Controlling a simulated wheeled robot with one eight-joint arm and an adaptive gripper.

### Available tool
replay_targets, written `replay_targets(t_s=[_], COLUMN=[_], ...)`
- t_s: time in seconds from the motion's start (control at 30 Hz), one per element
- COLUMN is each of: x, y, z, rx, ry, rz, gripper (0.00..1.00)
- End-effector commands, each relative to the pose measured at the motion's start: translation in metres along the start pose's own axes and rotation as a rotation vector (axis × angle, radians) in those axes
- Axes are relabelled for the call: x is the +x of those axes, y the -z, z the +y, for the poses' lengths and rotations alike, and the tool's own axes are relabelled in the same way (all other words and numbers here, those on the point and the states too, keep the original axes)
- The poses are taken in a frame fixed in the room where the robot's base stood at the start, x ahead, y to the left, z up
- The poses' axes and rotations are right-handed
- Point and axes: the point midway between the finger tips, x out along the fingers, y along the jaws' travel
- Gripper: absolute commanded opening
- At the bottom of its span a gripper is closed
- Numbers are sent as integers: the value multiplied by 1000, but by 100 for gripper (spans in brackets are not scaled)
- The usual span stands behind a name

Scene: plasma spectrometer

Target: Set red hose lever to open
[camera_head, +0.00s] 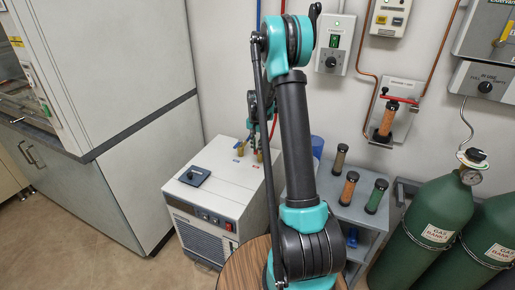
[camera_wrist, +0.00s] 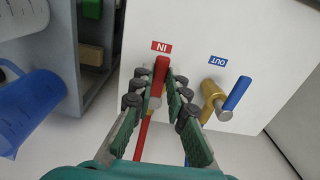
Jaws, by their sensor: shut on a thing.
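The red hose lever (camera_wrist: 161,72) sits under the red IN label (camera_wrist: 162,47) on the white box, upright in the wrist view. My gripper (camera_wrist: 162,88) has its fingers closed on either side of this lever. The red hose (camera_wrist: 143,138) runs down from the valve between my fingers. The valve body is mostly hidden by the fingers. The blue lever (camera_wrist: 237,94) on its brass valve (camera_wrist: 212,98) is to the right, apart from my gripper, below the blue OUT label (camera_wrist: 218,62). In the head view, my arm hides most of the gripper and the lever.
The white chiller box (camera_head: 212,195) stands between a tall grey cabinet (camera_head: 140,150) and a grey shelf (camera_head: 345,213) holding several coloured cylinders. A blue container (camera_wrist: 28,105) is left of my gripper. Green gas tanks (camera_head: 432,225) stand at the right. Floor is clear at front left.

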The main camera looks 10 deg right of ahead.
Motion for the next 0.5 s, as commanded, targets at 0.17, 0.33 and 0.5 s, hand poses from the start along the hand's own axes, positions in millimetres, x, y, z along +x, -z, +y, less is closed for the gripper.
replay_targets(t_s=[0.17, 0.33, 0.5], x=[0, 0, 0], y=[-3, -3, -3], z=[-2, -2, -2], rx=[24, 29, 28], ry=[0, 0, 0], rz=[-6, -6, -7], gripper=[0, 0, 0])
